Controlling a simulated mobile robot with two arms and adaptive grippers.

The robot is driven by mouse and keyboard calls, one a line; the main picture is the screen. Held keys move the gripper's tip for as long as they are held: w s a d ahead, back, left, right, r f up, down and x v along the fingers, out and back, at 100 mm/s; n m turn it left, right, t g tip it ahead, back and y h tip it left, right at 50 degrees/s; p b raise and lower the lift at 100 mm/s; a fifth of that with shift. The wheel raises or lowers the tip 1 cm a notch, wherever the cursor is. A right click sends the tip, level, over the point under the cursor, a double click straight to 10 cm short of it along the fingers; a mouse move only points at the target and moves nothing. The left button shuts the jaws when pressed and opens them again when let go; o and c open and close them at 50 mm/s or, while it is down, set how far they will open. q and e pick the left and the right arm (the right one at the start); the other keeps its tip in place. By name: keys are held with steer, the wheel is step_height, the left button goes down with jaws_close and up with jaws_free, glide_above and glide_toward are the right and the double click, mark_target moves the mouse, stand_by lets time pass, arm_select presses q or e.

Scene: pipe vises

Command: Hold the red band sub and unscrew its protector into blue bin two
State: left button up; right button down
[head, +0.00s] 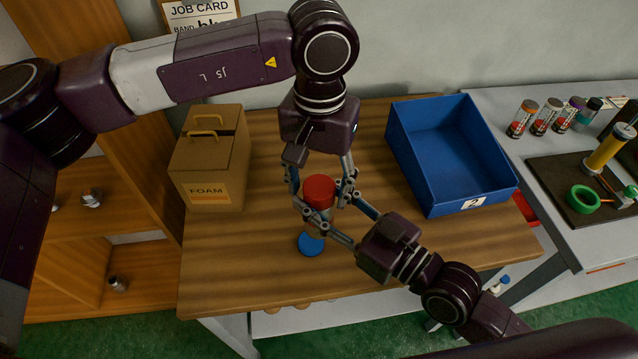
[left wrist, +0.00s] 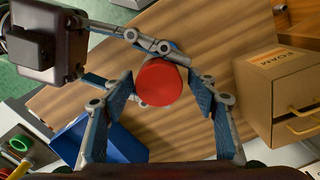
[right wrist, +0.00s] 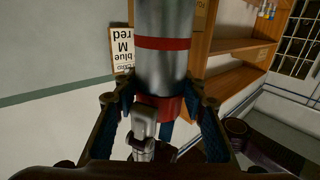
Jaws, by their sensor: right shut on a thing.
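The sub (right wrist: 163,65) is a silver cylinder with a red band, seen upside down in the right wrist view. A red protector (head: 319,188) caps its upper end and faces the left wrist camera (left wrist: 159,82). My right gripper (head: 327,208) is shut on the sub just below the protector and holds it upright over the table. My left gripper (head: 320,196) points down from above, its fingers spread on both sides of the red protector with gaps. A blue disc (head: 311,243) shows below the sub; I cannot tell if it is attached. Blue bin two (head: 447,150) stands at the right, empty.
The wooden table (head: 240,270) is clear at the front. A cardboard FOAM box (head: 208,165) stands at its left. A grey bench at the right holds several capped tubes (head: 548,116), a green ring (head: 583,199) and a yellow cylinder (head: 610,148). A job card (head: 198,12) hangs behind.

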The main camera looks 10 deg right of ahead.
arm_select(q)
steer(key=shift+d, duration=0.1)
steer(key=shift+r, duration=2.35)
steer(key=shift+c, duration=0.4)
step_height(320, 180, up, 3)
steer(key=m, duration=0.3)
steer(key=shift+f, duration=0.1)
step_height(320, 180, down, 8)
steer(key=shift+r, duration=0.2)
steer(key=shift+c, duration=0.2)
steer(key=c, duration=1.2)
steer(key=shift+n, duration=1.5)
